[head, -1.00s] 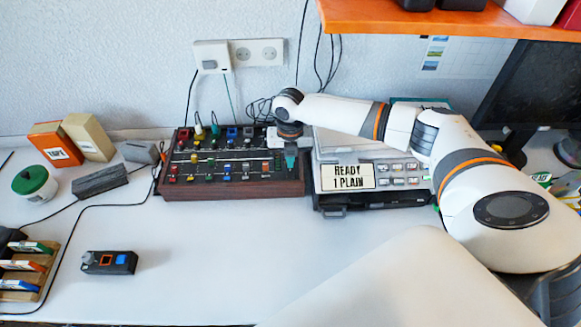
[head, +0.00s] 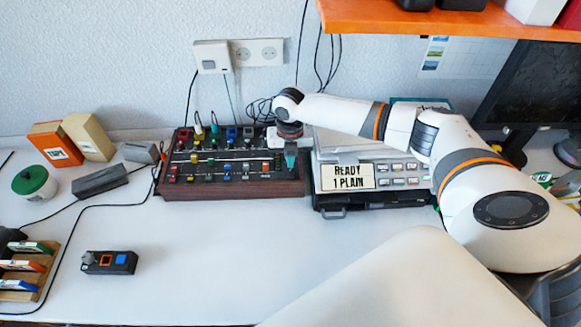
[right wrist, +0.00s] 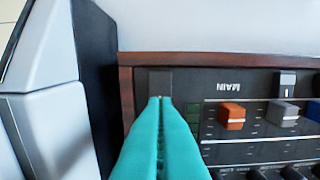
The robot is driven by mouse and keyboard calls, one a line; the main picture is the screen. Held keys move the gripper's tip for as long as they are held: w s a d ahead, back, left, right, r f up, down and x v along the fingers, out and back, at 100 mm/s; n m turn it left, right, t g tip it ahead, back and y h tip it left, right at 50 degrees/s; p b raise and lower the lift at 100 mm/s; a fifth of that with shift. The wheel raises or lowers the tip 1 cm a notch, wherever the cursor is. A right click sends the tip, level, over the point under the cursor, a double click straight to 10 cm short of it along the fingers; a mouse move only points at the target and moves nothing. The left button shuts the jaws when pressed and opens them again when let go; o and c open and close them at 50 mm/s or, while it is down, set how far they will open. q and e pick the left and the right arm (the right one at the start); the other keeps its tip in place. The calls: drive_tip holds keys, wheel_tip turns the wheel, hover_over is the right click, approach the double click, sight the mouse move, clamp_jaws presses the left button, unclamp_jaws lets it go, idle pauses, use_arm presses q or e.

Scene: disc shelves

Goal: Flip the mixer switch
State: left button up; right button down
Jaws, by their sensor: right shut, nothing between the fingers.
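The mixer (head: 231,190) is a dark panel in a wooden frame with coloured sliders and knobs, lying against the back wall. My right gripper (head: 290,160) is over the mixer's right end, pointing down. In the right wrist view its teal fingers (right wrist: 160,98) are together and empty. Their tips are at a dark block (right wrist: 160,82) on the panel, beside the upside-down MAIN label. This block looks like the switch; the fingers partly hide it, and I cannot tell its position or whether they touch it. My left gripper is not in view.
A grey machine with a READY 1 PLAIN sign (head: 347,177) stands close to the mixer's right. An orange shelf (head: 440,18) hangs above right. A small black box (head: 109,263) lies at front left. The front middle of the table is clear.

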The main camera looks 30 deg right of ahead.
sight(290, 170)
drive_tip(key=shift+s+f+b, duration=0.1)
drive_tip(key=shift+f+b, duration=0.4)
drive_tip(key=shift+f, duration=0.55)
idle(0.8)
drive_tip(key=shift+r+p, duration=0.65)
drive_tip(key=shift+p, duration=0.15)
wheel_tip(290, 170, up, 6)
drive_tip(key=p, duration=0.5)
drive_tip(key=shift+p, duration=0.4)
drive_tip(key=shift+f, duration=0.1)
